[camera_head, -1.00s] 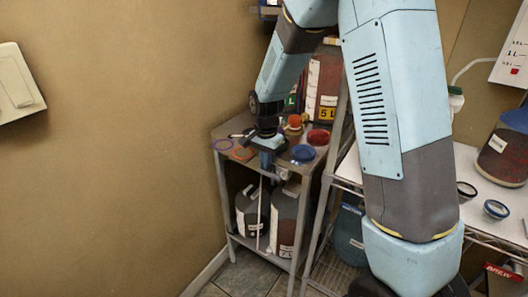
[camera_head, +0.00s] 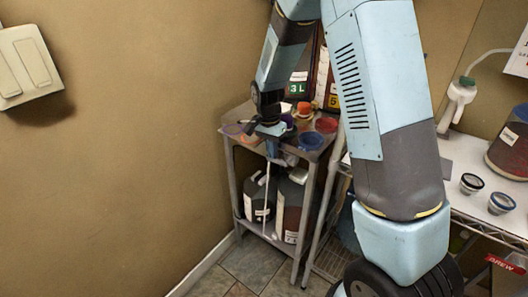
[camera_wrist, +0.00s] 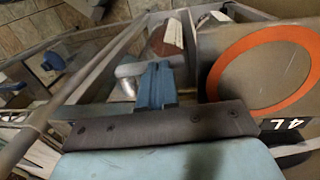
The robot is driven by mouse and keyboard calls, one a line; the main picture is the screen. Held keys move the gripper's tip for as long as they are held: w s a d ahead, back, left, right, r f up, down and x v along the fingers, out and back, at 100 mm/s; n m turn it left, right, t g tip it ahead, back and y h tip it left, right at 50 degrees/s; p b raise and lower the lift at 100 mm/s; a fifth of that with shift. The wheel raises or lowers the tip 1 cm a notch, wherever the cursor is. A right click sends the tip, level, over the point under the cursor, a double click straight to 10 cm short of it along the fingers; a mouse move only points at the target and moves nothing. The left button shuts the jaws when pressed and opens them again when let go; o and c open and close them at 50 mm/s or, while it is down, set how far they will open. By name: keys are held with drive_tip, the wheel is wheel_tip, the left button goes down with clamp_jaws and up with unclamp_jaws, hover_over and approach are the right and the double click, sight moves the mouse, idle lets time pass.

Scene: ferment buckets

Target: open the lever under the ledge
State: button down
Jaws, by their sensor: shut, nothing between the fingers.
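My gripper (camera_head: 273,152) is shut and empty, low at the front edge of the small metal rack's top ledge (camera_head: 232,136). In the wrist view its blue fingers (camera_wrist: 158,84) are together, close to the ledge's edge. A silvery round fitting (camera_wrist: 124,86) and a pale grey piece (camera_wrist: 131,68) show just left of the fingers, near the rail. They may be the tap and its lever, but I cannot make out the lever clearly. I cannot tell whether the fingers touch them. In the head view my gripper and wrist hide most of this spot.
Dark jugs (camera_head: 260,198) stand on the rack's lower shelf. A thin pale rod or tube (camera_head: 267,198) hangs in front of them. A blue lid (camera_head: 311,141) and a red lid (camera_head: 326,125) lie on top. An orange ring (camera_wrist: 225,55) is right of my fingers. The floor at front left is clear.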

drive_tip(key=shift+w+a+f, duration=0.1)
drive_tip(key=shift+a+f, duration=0.2)
drive_tip(key=shift+f, duration=0.2)
drive_tip(key=shift+w+f, duration=0.15)
drive_tip(key=shift+f, duration=0.1)
drive_tip(key=shift+r, duration=0.2)
drive_tip(key=shift+r, duration=0.65)
drive_tip(key=shift+r, duration=0.15)
wheel_tip(320, 180, up, 13)
drive_tip(key=w+a, duration=0.1)
drive_tip(key=shift+r, duration=0.15)
